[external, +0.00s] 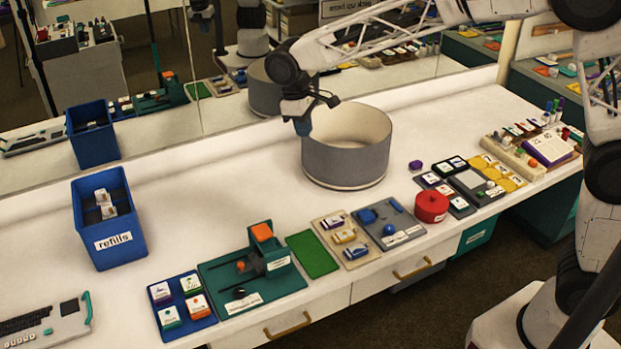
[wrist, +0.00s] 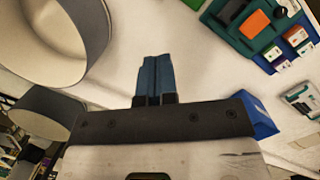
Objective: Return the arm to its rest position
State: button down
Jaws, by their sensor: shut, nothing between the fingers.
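My gripper (external: 303,127) hangs from my arm at the left rim of the large grey round bin (external: 345,165) in the external view. I cannot tell whether it touches the rim. In the wrist view my gripper's blue fingers (wrist: 155,75) are pressed together with nothing between them. The white tabletop (wrist: 190,30) lies beyond the fingertips. The grey bin (wrist: 85,60) fills the upper left of the wrist view.
A blue refills bin (external: 109,222) stands at the left. Along the front edge lie a blue tray with cards (external: 182,302), a teal board (external: 215,278), a green mat (external: 312,253) and a red round pot (external: 431,205). A mirror (external: 150,100) runs behind the table. The middle left is clear.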

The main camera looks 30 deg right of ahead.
jog(key=s+d+r+m+t, duration=0.15)
jog(key=s+d, duration=0.25)
jog(key=d, duration=0.5)
jog(key=s+d+r+m+y, duration=0.1)
jog(key=s+d+r, duration=0.25)
jog(key=d, duration=0.55)
jog(key=s+d+r+m, duration=0.2)
jog(key=s+d, duration=0.2)
jog(key=d, duration=0.5)
jog(key=s+d+f+m+t, duration=0.1)
jog(key=s+d+f+m, duration=0.1)
jog(key=s+d, duration=0.6)
jog(key=s+d+f+m+t, duration=0.1)
jog(key=s+d+f+m, duration=0.1)
jog(key=s+d, duration=0.7)
jog(key=s, duration=0.5)
jog(key=shift+f, duration=0.3)
